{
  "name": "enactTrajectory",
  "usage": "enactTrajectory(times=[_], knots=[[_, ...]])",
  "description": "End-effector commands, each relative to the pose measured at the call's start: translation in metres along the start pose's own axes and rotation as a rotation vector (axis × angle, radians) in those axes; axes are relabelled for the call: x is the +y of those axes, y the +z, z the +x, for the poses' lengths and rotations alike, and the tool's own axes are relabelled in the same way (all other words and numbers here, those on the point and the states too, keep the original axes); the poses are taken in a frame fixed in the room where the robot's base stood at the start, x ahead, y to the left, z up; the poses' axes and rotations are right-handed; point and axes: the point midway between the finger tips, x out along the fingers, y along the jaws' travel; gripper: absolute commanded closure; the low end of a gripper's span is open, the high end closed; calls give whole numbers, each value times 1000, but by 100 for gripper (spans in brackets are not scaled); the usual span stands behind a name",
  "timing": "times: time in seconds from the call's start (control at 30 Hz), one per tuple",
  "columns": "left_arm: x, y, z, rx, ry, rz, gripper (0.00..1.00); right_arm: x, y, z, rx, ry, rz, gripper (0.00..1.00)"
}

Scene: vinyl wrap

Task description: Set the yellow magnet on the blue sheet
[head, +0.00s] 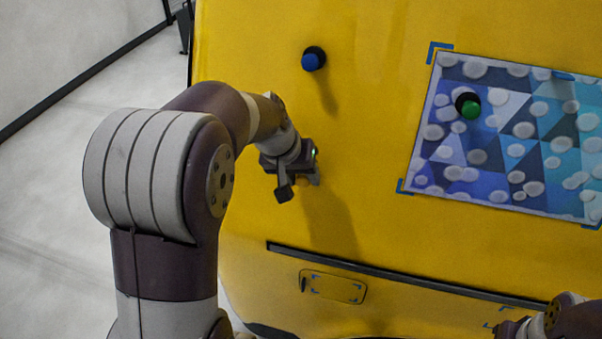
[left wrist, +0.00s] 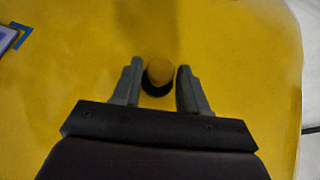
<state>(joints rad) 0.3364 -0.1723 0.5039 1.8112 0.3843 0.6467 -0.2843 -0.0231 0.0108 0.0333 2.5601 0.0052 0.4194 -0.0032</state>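The yellow magnet (left wrist: 159,72), a yellow knob on a black base, is on the yellow panel between the fingers of my left gripper (left wrist: 160,80) in the left wrist view. The fingers are apart, with a narrow gap beside the knob. In the head view my left gripper (head: 305,180) is close to the panel and hides the magnet. The blue sheet (head: 480,158), patterned with triangles and pale ovals, lies on the panel to the right. Its corner shows in the left wrist view (left wrist: 6,38). My right gripper (head: 512,328) is partly cut off at the bottom right.
A green magnet (head: 471,109) is on the sheet's upper left. A blue magnet (head: 312,60) is on the panel above my left gripper. Blue corner marks (head: 437,50) frame the sheet. A dark strip (head: 390,275) crosses the lower panel. The panel between gripper and sheet is clear.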

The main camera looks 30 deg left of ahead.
Motion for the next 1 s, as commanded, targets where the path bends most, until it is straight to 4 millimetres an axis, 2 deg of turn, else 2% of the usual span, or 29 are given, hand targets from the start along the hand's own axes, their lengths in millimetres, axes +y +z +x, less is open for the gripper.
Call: enactTrajectory(times=[1.0], knots=[[0, 16, -12, 3, 0, 0, 94, 0, 0, 5, 0, 0, 0, 65]])
